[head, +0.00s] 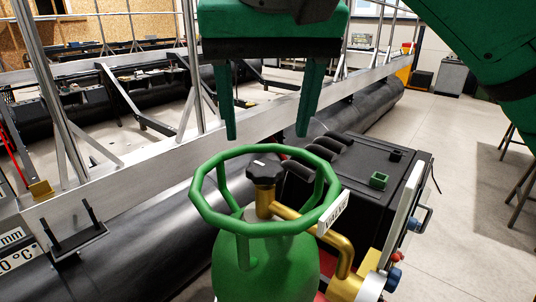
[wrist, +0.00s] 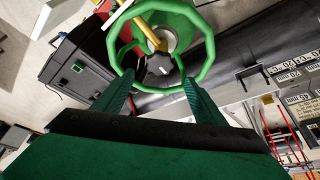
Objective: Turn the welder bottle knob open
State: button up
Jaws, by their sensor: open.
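The welder bottle (head: 268,272) is green and stands upright at the bottom centre of the head view, with a green ring guard (head: 205,212) around its top. Its black knob (head: 264,169) sits on a brass valve (head: 264,203) inside the ring. A white mark shows on the knob's top. My gripper (head: 267,136) is green, points down and is open and empty above the knob, apart from it. In the wrist view, the knob (wrist: 160,65) lies ahead of my gripper (wrist: 157,85), roughly between the two fingers.
A black welder box (head: 370,175) stands right behind the bottle, with a brass pipe (head: 340,245) leading toward it. Black pontoon floats (head: 150,225) and a metal frame (head: 110,185) run along the left. Clear floor (head: 460,180) lies at the right.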

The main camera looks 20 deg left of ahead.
aim_at(265, 167)
jog(key=x, duration=0.8)
jog(key=shift+w+d+f, duration=0.15)
jog(key=shift+f, duration=0.25)
jog(key=shift+a+f, duration=0.2)
jog(key=c, duration=1)
